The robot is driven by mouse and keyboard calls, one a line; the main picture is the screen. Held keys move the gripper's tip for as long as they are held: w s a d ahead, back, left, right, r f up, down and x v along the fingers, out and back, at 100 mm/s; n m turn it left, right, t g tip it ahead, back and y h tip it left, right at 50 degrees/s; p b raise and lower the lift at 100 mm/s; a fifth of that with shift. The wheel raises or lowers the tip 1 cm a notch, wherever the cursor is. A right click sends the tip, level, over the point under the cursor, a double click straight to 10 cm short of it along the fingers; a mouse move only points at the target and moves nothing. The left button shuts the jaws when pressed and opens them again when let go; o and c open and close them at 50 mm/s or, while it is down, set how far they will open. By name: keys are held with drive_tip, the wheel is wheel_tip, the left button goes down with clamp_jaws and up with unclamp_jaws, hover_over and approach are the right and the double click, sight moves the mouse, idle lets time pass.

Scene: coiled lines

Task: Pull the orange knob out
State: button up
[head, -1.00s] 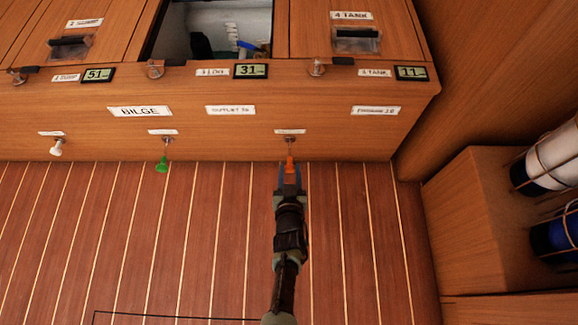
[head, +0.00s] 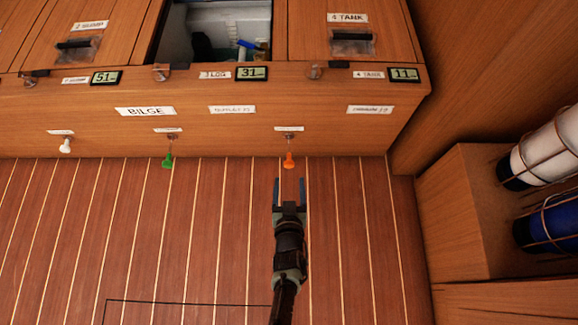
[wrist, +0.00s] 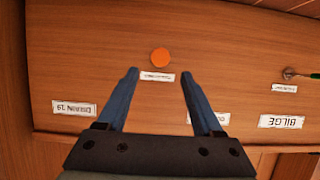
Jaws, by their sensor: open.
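The orange knob (head: 289,160) hangs on the front of the wooden cabinet, below a small white label, at the right of the row of knobs. In the wrist view the orange knob (wrist: 160,57) shows as a round disc beyond the fingertips and roughly midway between them. My gripper (head: 289,182) is open and empty, a short way in front of and below the knob in the head view. It also shows in the wrist view (wrist: 159,73), its two blue fingers spread apart. Nothing touches the knob.
A green knob (head: 168,161) and a white knob (head: 65,146) hang farther left on the same cabinet front. An open hatch (head: 213,65) is above. A wooden box with caged white and blue cylinders (head: 545,160) stands at right. The striped floor is clear.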

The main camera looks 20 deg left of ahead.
drive_tip(key=p+v, duration=0.2)
drive_tip(key=v, duration=0.4)
drive_tip(key=shift+f, duration=0.1)
